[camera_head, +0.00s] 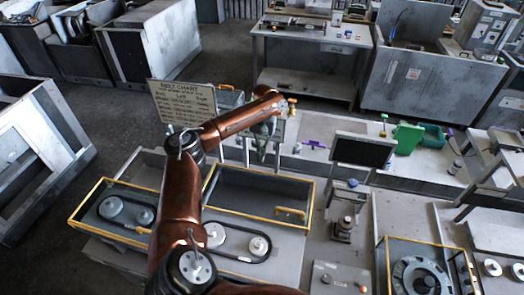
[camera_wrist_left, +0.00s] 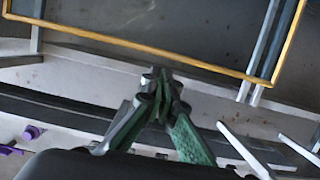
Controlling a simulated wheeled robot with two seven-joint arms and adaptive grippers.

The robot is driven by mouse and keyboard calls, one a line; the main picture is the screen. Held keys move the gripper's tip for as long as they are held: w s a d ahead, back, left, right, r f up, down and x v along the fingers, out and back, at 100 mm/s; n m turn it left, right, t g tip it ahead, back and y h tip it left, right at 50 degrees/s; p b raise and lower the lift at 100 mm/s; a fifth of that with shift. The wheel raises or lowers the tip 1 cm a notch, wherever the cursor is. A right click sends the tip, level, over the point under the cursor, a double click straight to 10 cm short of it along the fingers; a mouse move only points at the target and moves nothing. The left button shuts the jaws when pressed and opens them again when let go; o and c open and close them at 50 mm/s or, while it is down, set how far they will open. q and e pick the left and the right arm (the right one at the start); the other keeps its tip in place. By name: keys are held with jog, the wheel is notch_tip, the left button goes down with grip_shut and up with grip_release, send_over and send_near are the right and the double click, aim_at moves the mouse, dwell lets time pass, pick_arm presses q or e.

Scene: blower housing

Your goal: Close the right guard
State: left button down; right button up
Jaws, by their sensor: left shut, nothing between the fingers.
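The right guard (camera_head: 255,188) is a grey panel with a yellow frame. It stands raised behind two pulleys and a belt (camera_head: 236,241), with a yellow handle (camera_head: 290,212) near its lower right. My left arm crosses in front of its left side. My left gripper (camera_head: 264,138) is behind the guard's top edge, shut and empty. In the left wrist view, the green fingers (camera_wrist_left: 160,82) are together just below the guard's yellow edge (camera_wrist_left: 150,50); I cannot tell whether they touch it. My right gripper is not in view.
A left yellow-framed guard (camera_head: 84,214) lies over another pair of pulleys. A sign (camera_head: 181,101) stands behind it, and a dark monitor (camera_head: 363,151) stands to the right. A green bin (camera_head: 408,138) and purple items (camera_head: 314,144) lie on the bench behind.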

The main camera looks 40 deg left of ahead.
pick_arm(q)
jog(key=x, duration=0.5)
jog(key=shift+s+f+p, duration=0.1)
jog(key=shift+f+p, duration=0.25)
